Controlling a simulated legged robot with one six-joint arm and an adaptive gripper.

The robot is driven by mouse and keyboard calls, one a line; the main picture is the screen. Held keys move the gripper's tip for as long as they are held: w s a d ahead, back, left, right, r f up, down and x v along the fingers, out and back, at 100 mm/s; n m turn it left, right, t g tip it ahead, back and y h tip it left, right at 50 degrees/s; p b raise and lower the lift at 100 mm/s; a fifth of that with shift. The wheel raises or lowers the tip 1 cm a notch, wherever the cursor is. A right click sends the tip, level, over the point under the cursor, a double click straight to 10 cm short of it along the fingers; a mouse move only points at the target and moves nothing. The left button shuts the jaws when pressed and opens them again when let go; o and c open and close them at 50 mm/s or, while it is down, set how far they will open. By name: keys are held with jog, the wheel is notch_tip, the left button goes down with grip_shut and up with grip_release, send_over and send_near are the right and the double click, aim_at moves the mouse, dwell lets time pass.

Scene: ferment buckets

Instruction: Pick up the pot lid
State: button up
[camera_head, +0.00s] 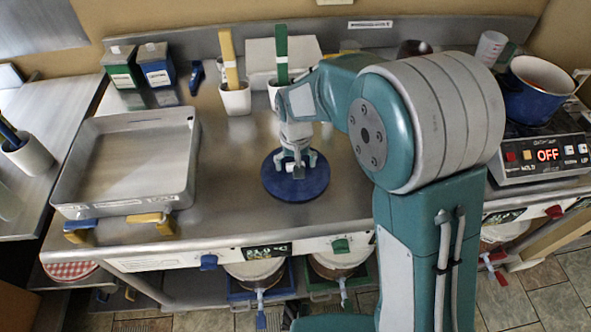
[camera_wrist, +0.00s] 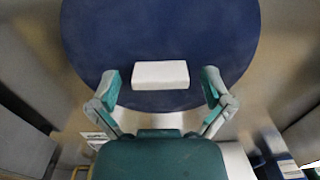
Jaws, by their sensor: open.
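The pot lid (camera_head: 312,187) is a round dark blue disc lying flat on the steel counter, in the middle of the head view. In the wrist view the lid (camera_wrist: 160,40) fills the upper middle, with a white block-shaped handle (camera_wrist: 160,75) near its lower edge. My gripper (camera_head: 294,165) is above the lid, pointing down. In the wrist view my gripper (camera_wrist: 161,88) is open, with one finger on each side of the handle and a gap on both sides. The handle is partly hidden by my gripper in the head view.
A steel tray (camera_head: 190,150) with blue and yellow handles stands left of the lid. White cups (camera_head: 236,100) with upright tools stand behind it. A blue pot (camera_head: 535,100) sits on a hot plate (camera_head: 540,170) at right. The counter's front edge is close to the lid.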

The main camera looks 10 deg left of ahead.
jog(key=c, duration=1.3)
jog(key=shift+r, duration=0.1)
